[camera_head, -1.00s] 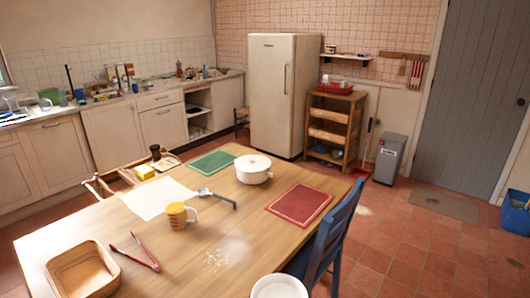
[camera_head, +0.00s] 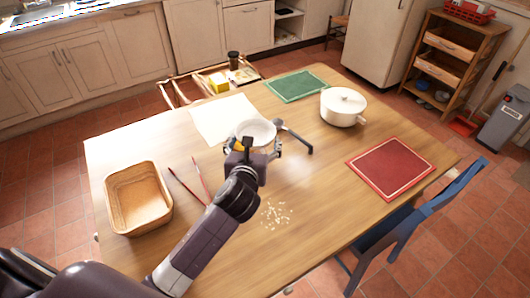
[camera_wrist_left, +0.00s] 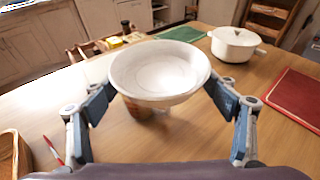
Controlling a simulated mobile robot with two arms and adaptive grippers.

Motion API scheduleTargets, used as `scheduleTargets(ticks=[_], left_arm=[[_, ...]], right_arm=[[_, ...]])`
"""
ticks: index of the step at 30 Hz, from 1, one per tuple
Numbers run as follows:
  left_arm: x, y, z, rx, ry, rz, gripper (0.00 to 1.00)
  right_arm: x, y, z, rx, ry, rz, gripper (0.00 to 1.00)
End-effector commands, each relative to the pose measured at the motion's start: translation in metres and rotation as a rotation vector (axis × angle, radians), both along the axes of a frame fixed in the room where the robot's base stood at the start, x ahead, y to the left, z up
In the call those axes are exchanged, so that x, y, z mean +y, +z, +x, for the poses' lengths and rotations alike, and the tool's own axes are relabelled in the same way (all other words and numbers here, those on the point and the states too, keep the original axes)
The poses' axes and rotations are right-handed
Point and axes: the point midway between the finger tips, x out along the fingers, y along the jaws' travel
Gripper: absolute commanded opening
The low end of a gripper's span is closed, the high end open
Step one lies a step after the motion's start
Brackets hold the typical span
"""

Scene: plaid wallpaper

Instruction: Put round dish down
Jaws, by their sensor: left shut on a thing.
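The round dish (camera_head: 257,130) is white and shallow. In the head view it is above the middle of the wooden table (camera_head: 310,200), partly behind my left gripper (camera_head: 256,148). In the left wrist view the dish (camera_wrist_left: 160,72) is roughly level, with its hollow side up. The fingers of my left gripper (camera_wrist_left: 160,90) close on its rim from both sides. My right gripper is not in view.
A white pot (camera_head: 343,107), a red mat (camera_head: 391,168), a green mat (camera_head: 296,86) and a white sheet (camera_head: 222,118) are on the table. A wooden basket (camera_head: 138,200) and red tongs (camera_head: 200,178) lie left. Pale crumbs (camera_head: 276,214) lie right of my arm. A blue chair (camera_head: 420,215) stands right.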

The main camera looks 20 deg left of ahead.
Motion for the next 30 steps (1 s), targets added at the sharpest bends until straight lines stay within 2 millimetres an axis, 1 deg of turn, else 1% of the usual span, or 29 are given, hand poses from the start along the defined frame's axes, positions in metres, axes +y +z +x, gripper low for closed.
scheduleTargets(ticks=[1,2,3,5,6,10,12,16,18,22,25,30], left_arm=[[0.002,-0.005,0.003,0.003,-0.002,0.000,0.54],[0.003,-0.010,0.004,0.004,-0.003,-0.001,0.54],[0.003,-0.019,0.004,0.007,-0.003,0.000,0.54],[0.002,-0.034,0.003,0.010,-0.003,-0.002,0.54],[0.002,-0.045,0.003,0.009,-0.002,-0.002,0.54],[0.002,-0.081,0.003,0.009,-0.002,-0.003,0.53],[0.002,-0.100,0.003,0.009,-0.002,-0.002,0.53],[0.002,-0.132,0.003,0.007,-0.003,-0.003,0.53],[0.002,-0.143,0.003,0.006,-0.003,-0.002,0.53],[0.002,-0.155,0.004,0.003,-0.003,-0.002,0.53],[0.002,-0.163,0.004,0.003,-0.003,-0.001,0.53],[0.002,-0.191,0.003,0.005,-0.002,-0.002,0.53]], right_arm=[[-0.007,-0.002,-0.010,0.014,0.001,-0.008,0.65],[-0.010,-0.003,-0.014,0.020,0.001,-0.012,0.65],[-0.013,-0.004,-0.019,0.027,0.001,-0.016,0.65],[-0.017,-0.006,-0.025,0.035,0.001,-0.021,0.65],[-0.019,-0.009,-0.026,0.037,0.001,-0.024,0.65],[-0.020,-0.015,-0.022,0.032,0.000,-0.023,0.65],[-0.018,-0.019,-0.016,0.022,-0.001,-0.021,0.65],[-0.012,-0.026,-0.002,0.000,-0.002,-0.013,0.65],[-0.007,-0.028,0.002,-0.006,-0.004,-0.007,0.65],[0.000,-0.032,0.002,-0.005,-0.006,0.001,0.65],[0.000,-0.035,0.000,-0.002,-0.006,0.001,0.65],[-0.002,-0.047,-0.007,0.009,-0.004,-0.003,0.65]])
